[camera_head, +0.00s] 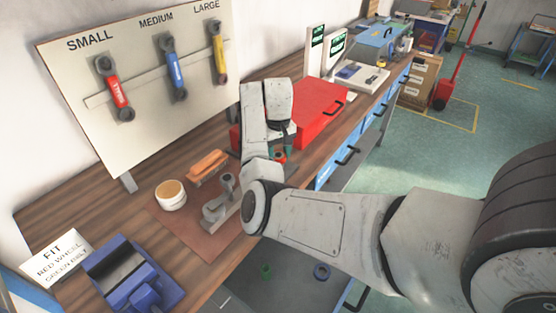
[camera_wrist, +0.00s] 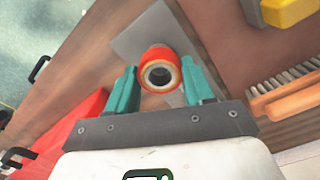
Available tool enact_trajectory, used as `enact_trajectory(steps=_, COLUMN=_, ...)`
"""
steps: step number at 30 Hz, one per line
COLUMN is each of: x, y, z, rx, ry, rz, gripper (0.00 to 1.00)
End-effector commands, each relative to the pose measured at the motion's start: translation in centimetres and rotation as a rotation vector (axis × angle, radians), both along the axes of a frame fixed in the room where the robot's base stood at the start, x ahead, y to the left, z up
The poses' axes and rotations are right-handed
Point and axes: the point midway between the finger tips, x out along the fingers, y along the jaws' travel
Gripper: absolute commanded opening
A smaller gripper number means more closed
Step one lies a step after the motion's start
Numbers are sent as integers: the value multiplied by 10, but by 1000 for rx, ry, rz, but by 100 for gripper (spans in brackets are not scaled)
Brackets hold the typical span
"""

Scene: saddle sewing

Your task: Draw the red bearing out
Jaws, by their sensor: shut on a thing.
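The red bearing (camera_wrist: 146,60), a red ring with a pale inner rim and a dark bore, sits between the two teal fingers of my gripper (camera_wrist: 161,80) in the wrist view. The fingers are shut on its sides. In the head view a bit of the red bearing (camera_head: 280,157) shows below my gripper (camera_head: 286,152), largely hidden by my wrist. A flat grey plate (camera_wrist: 135,43) lies behind the bearing in the wrist view; I cannot tell whether the bearing touches it.
A grey metal fixture (camera_head: 215,210) stands on the brown mat (camera_head: 190,235), near a round tub (camera_head: 171,198) and an orange brush (camera_head: 207,168). A red box (camera_head: 318,105) is close behind my gripper. A blue device (camera_head: 130,280) stands at front left.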

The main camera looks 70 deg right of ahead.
Motion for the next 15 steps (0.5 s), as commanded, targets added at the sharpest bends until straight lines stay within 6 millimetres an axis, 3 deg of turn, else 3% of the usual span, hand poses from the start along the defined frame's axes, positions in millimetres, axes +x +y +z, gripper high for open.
enact_trajectory(steps=15, x=0, y=0, z=13, rx=-1, ry=1, rz=0, gripper=10)
